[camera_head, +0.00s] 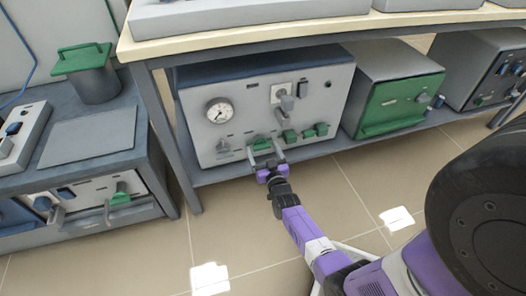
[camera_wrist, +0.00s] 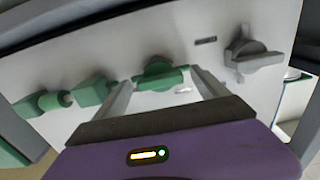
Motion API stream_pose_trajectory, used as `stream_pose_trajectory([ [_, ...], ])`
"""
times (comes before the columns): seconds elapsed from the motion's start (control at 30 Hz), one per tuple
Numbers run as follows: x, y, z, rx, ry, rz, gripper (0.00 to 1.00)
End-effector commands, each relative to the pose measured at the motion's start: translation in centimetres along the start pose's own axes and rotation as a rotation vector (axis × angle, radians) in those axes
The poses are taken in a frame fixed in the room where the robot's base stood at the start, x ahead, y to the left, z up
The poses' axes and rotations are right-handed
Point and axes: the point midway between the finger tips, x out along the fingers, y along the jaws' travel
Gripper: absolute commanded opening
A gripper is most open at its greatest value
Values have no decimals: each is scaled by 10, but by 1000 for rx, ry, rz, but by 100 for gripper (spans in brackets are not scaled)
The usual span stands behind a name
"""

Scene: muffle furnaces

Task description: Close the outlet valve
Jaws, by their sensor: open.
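A grey control unit (camera_head: 238,88) stands on the low shelf. A green valve handle (camera_head: 261,144) sits low on its front panel. No readable label shows which valve is the outlet valve. My gripper (camera_head: 265,160) is right in front of this green handle, reaching it from the floor side. In the wrist view the green handle (camera_wrist: 160,76) lies roughly level between the two fingertips of my gripper (camera_wrist: 164,80). The fingers are apart, one on each side of it. Whether they touch it cannot be told.
Several green knobs (camera_head: 307,133) stand right of the handle and a grey knob (camera_head: 223,148) left of it. A round gauge (camera_head: 220,111) and a grey lever (camera_head: 287,100) are above. A green-fronted furnace (camera_head: 393,104) stands to the right. The table leg (camera_head: 172,140) is at the left.

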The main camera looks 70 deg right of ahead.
Motion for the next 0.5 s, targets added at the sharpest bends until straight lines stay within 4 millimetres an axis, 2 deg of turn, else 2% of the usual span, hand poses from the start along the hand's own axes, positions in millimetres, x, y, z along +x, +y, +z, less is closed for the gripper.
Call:
stream_pose_trajectory([
  [0.03, 0, 0, 0, 0, 0, 0, 80],
  [0.33, 0, 0, 0, 0, 1, 0, 21],
  [0.5, 0, 0, 0, -9, 1, 0, 21],
])
